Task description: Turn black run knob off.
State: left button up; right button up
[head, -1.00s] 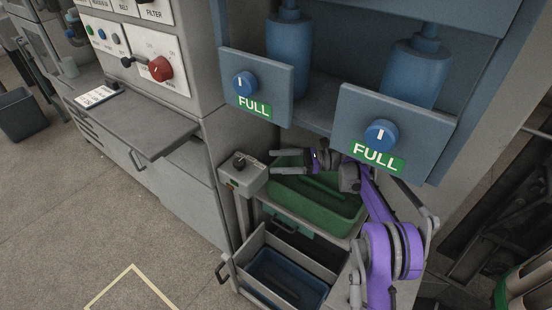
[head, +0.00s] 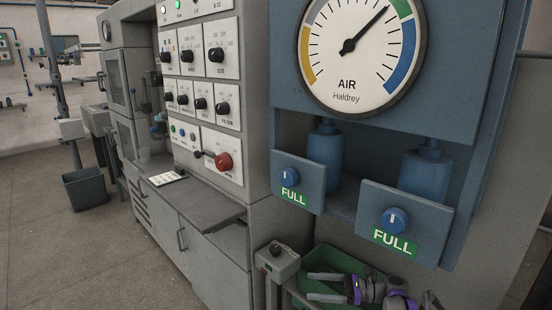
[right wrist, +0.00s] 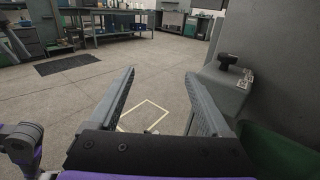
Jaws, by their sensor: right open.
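A black knob (head: 275,247) sits on top of a small grey box (head: 279,261) on a post, low in the head view. In the right wrist view the black knob (right wrist: 228,61) stands on the box at the right, with a small label beside it; I cannot read the label. My right gripper (head: 311,286) is open and empty, just right of the box, its fingers pointing left. Its two fingers (right wrist: 159,76) are spread in the right wrist view, with the knob outside them to the right. My left gripper is not in view.
A grey panel holds several black knobs (head: 187,56) and a red knob (head: 224,161). Open floor lies left.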

jog(key=s+a+r+n+h, duration=0.15)
jog(key=s+n+h, duration=0.25)
jog(key=s, duration=0.4)
jog(key=s+a+n+h, duration=0.3)
jog(key=s+h, duration=0.1)
jog(key=s, duration=0.4)
jog(key=s+d+f+n+t+h, duration=0.1)
jog(key=s+d+f+n+h, duration=0.2)
jog(key=s, duration=0.6)
jog(key=s+d+f+n+h, duration=0.2)
jog(key=s+d+n+h, duration=0.2)
jog(key=s+n, duration=0.3)
jog(key=s+d+f+n+t+h, duration=0.1)
jog(key=s+d+f+n+h, duration=0.15)
jog(key=s, duration=0.75)
pick_arm(q)
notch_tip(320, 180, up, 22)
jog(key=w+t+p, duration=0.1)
jog(key=p, duration=1.8)
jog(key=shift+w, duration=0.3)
pick_arm(e)
notch_tip(320, 180, up, 22)
jog(key=w, duration=0.2)
jog(key=shift+w+d+t, duration=0.3)
jog(key=shift+d+t, duration=0.05)
jog(key=shift+t, duration=0.05)
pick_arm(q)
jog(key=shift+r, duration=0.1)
pick_arm(e)
jog(key=shift+f, duration=0.1)
